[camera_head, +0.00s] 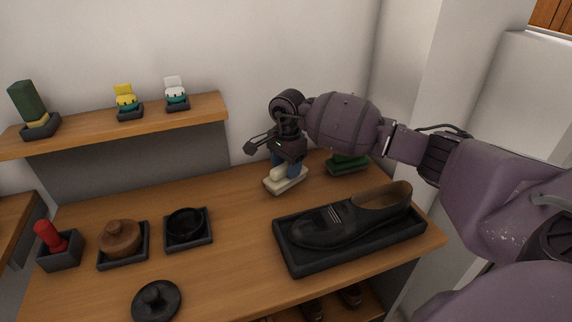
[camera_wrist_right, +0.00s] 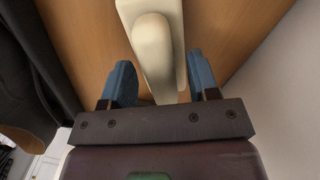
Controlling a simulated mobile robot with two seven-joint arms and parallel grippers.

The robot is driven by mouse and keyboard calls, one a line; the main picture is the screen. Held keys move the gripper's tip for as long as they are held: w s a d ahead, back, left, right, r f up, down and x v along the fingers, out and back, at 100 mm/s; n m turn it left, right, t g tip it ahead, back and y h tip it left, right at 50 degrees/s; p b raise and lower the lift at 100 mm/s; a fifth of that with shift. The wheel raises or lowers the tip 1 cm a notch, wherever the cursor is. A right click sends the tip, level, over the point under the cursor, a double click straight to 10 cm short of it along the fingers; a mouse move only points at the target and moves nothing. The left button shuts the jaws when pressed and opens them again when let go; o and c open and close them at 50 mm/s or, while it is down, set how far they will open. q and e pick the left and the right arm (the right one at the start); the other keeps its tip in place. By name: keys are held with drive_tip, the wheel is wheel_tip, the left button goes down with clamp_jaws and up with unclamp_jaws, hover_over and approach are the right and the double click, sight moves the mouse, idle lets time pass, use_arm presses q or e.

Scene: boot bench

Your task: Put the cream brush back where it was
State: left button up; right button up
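The cream brush (camera_head: 286,181) rests on the wooden bench top, behind the shoe tray. It looks like a flat pale block with a rounded raised grip on top. My right gripper (camera_head: 284,165) is over it, pointing down, with its blue fingers near the grip. In the right wrist view the cream brush (camera_wrist_right: 156,55) runs between the two spread fingers of the right gripper (camera_wrist_right: 160,85), with a gap visible on each side. The lower part of the brush near the palm is hidden. My left gripper is in neither view.
A black shoe (camera_head: 345,222) lies in a dark tray (camera_head: 300,265) in front. A green item (camera_head: 348,162) sits in a dark holder behind. A red-handled item (camera_head: 47,235), a brown lidded pot (camera_head: 121,237) and a black dish (camera_head: 185,226) stand left. A shelf (camera_head: 80,138) is above.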

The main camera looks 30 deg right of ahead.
drive_tip(key=shift+r, duration=0.5)
wheel_tip(320, 180, up, 11)
drive_tip(key=shift+d+r, duration=0.15)
drive_tip(key=shift+d, duration=0.05)
idle(0.4)
